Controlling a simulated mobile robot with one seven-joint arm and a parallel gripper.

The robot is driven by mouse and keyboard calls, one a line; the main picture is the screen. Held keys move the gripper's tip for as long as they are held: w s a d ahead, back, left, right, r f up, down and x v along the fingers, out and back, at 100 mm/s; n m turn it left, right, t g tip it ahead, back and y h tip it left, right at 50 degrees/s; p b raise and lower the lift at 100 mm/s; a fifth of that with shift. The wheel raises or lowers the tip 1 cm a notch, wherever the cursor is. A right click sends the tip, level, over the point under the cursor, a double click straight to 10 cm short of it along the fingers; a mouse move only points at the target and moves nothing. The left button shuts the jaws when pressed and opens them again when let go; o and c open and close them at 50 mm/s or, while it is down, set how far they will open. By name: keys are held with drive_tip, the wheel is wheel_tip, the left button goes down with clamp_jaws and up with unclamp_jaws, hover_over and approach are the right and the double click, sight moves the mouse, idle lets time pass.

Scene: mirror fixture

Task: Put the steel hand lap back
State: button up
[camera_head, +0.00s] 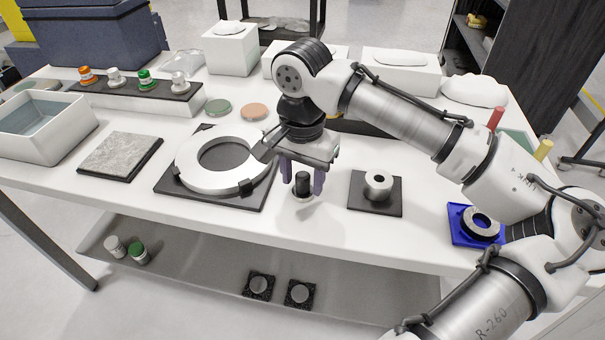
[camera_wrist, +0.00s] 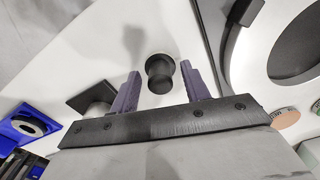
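A small tool with a black cylindrical handle (camera_head: 302,186) and a pale steel-looking base stands upright on the white table; I take it to be the steel hand lap. It shows in the wrist view (camera_wrist: 160,74) as a dark round-topped knob. My gripper (camera_head: 303,180) points down over it, with a purple finger on either side. In the wrist view, gaps show between the handle and both fingers (camera_wrist: 160,84), so the gripper is open and not holding it. Part of the base is hard to make out.
A large steel ring (camera_head: 188,167) lies on a black plate left of my gripper. A steel cylinder (camera_head: 378,183) stands on a black pad (camera_head: 367,205) to the right. Bare table lies in front.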

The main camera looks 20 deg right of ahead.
sight(303, 176)
wheel_tip(303, 176, up, 12)
drive_tip(key=shift+r, duration=0.15)
idle(0.6)
drive_tip(key=shift+s, duration=0.1)
